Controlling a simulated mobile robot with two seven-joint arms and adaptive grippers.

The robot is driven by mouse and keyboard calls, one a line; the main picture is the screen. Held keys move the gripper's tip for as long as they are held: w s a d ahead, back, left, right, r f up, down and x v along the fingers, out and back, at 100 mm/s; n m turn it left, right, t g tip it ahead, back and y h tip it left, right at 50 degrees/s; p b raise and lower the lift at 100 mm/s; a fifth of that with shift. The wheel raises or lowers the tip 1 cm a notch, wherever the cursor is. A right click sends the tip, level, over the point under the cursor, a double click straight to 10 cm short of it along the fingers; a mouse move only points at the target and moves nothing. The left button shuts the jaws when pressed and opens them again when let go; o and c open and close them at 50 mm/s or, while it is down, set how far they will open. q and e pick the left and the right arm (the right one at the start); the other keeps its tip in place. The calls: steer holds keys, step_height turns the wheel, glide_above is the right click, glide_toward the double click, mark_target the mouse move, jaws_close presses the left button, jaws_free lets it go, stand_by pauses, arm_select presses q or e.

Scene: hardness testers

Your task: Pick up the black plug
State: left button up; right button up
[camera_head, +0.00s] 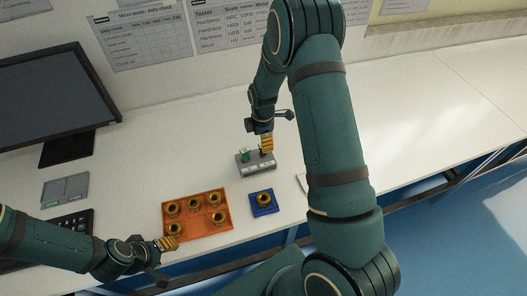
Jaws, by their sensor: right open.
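A small grey block (257,167) stands on the white table near the middle. A green plug (245,155) is at its left part. A small dark shape (264,153), which may be the black plug, shows at its right part, mostly hidden by my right gripper. My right gripper (266,146) is open and points down just over the right part of the block, with its orange fingers close to the dark shape. Whether they touch it I cannot tell. My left gripper (168,243) is low at the left, by the orange tray's front edge; its jaw opening is unclear.
An orange tray (188,206) with several brass rings lies front left of the block. A blue tray (255,208) with a brass ring (263,198) lies in front. A monitor (55,97) and a grey box (65,189) stand left. The table at right is clear.

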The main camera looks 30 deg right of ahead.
step_height(320, 180, down, 5)
steer(key=shift+f, duration=0.15)
steer(key=shift+s, duration=0.1)
jaws_close()
